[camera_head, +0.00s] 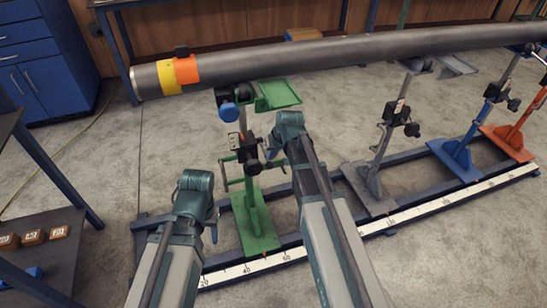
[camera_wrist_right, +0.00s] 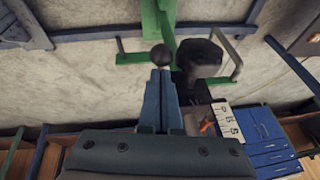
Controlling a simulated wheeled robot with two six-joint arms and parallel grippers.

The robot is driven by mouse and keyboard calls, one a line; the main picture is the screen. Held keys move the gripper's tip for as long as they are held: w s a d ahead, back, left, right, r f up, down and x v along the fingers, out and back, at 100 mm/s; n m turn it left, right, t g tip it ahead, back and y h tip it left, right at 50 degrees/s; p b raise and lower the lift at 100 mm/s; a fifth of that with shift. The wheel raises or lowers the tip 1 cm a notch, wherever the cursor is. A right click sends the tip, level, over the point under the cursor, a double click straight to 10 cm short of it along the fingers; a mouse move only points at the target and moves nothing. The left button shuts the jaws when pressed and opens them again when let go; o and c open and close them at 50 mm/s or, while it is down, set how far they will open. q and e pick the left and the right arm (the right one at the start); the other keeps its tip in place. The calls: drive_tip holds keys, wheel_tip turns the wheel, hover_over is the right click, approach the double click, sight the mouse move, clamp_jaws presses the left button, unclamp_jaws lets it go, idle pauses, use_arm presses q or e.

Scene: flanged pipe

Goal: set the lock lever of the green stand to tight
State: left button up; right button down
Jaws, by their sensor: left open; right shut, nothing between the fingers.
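The green stand (camera_head: 257,225) rises from the floor rail under the pipe, with a black lock block (camera_head: 245,157) on its post. In the right wrist view the green post (camera_wrist_right: 158,22) runs past a dark block (camera_wrist_right: 199,56). A round black knob (camera_wrist_right: 162,55), apparently the lock lever's end, shows at my right fingertips. My right gripper (camera_wrist_right: 160,72) is shut with nothing between its fingers; I cannot tell whether it touches the knob. In the head view it sits right beside the lock (camera_head: 275,150). My left gripper (camera_head: 213,232) is open, low and left of the stand, mostly hidden by its wrist.
The grey pipe (camera_head: 330,58) with yellow and orange bands lies across the stand tops. Grey (camera_head: 372,185), blue (camera_head: 455,158) and orange (camera_head: 512,140) stands are to the right on the blue rail with a white scale. A dark table (camera_head: 60,255) is at left. Floor at left is open.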

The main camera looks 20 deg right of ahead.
idle(0.3)
drive_tip(key=shift+s+f+b, duration=0.1)
drive_tip(key=shift+f+b, duration=0.25)
drive_tip(key=f+t+b, duration=0.1)
drive_tip(key=b, duration=0.2)
drive_tip(key=f+t+b, duration=0.1)
drive_tip(key=f+b, duration=0.1)
drive_tip(key=b, duration=0.1)
drive_tip(key=f+t+b, duration=0.2)
drive_tip(key=b, duration=0.1)
drive_tip(key=shift+s+f, duration=0.1)
drive_tip(key=shift+s, duration=0.2)
drive_tip(key=shift+w+f+b, duration=0.2)
drive_tip(key=shift+f+b, duration=0.25)
drive_tip(key=shift+b, duration=0.3)
